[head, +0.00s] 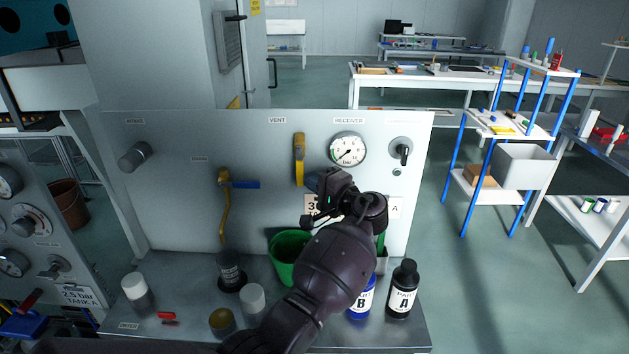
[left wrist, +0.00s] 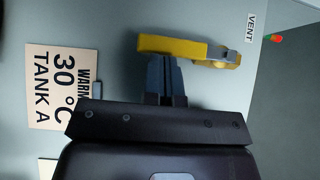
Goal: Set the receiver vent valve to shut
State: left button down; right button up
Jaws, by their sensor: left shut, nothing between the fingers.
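The vent valve's yellow lever (head: 299,160) is on the upright grey panel, below and right of the VENT label (head: 277,120). It hangs straight down from its pivot. In the left wrist view the lever (left wrist: 170,46) lies sideways, with its pivot end toward the VENT label (left wrist: 250,27). My left gripper (head: 314,181) is shut and empty at the lever's lower right. In the left wrist view its closed fingertips (left wrist: 164,60) are right beside the lever's free half; I cannot tell whether they touch. My right gripper is not in view.
A receiver gauge (head: 348,148) and a black knob (head: 403,152) are right of the lever. A green bucket (head: 284,262), bottle B (head: 361,302) and bottle A (head: 402,290) stand on the shelf near my arm.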

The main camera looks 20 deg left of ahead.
aim_at(299, 184)
pick_arm(q)
jog(key=shift+a+f+m, duration=0.15)
jog(key=shift+a+m, duration=0.1)
jog(key=shift+m, duration=0.05)
jog(key=a+m+t, duration=0.1)
jog(key=m+y, duration=0.1)
jog(key=s+a+m+t+y, duration=0.1)
jog(key=shift+a+f+t, duration=0.3)
jog(key=shift+a, duration=0.05)
jog(key=a+r+m+t+h, duration=0.1)
jog(key=a+m+t+h, duration=0.1)
jog(key=m+t, duration=0.3)
jog(key=s+a+r+m+t+h+b, duration=0.1)
jog(key=m+t+h, duration=0.3)
jog(key=m, duration=0.7)
jog(key=s+a+r+m+t+h, duration=0.1)
jog(key=a+r+m+t+h, duration=0.2)
jog(key=m, duration=0.4)
jog(key=shift+a+m+t+h, duration=0.25)
jog(key=shift+t+h, duration=0.25)
jog(key=shift+t, duration=0.15)
jog(key=shift+a+m+t+h, duration=0.15)
jog(key=shift+a+t+h, duration=0.05)
jog(key=shift+t+h, duration=0.4)
jog(key=shift+w, duration=0.1)
